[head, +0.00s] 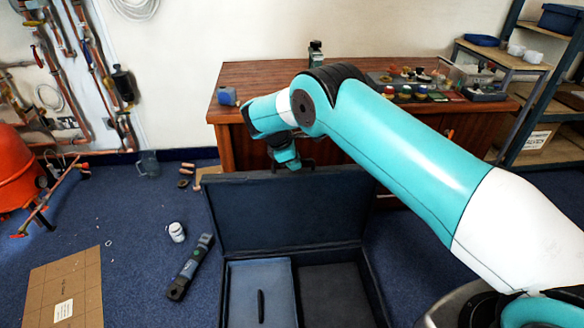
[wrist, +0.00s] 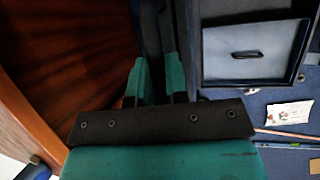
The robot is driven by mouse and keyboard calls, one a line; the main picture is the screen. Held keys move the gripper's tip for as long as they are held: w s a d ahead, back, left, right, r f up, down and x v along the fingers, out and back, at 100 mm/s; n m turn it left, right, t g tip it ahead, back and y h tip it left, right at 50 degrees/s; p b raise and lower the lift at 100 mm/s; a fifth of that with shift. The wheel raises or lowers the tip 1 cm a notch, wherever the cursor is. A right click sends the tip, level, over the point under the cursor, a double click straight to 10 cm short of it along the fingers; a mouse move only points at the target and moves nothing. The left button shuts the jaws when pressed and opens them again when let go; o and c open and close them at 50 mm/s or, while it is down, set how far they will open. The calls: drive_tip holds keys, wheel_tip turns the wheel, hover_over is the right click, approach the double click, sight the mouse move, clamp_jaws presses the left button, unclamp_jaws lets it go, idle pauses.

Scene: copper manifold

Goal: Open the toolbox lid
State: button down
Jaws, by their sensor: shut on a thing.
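The dark blue toolbox (head: 375,290) stands on the floor in front of the wooden bench. Its lid (head: 290,210) is raised, standing roughly upright along the back edge, and the inside shows. My gripper (head: 290,162) is at the lid's upper edge, left of its middle, and is shut on it. In the wrist view my gripper (wrist: 157,85) has its two teal fingers either side of the lid's dark edge; the exact contact is too dark to see. Inside the box, a grey-blue tray (head: 275,285) with a black slot or handle (head: 261,306) fills the left half. The right half looks empty.
The wooden bench (head: 260,75) stands close behind the lid, with jars and small parts on top.

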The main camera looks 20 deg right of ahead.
drive_tip(key=shift+w+f, duration=0.1)
drive_tip(key=shift+w, duration=0.2)
drive_tip(key=c, duration=1.1)
unclamp_jaws()
drive_tip(key=shift+c, duration=0.2)
drive_tip(key=p+v, duration=0.4)
drive_tip(key=v, duration=1.3)
drive_tip(key=shift+s+a, duration=0.1)
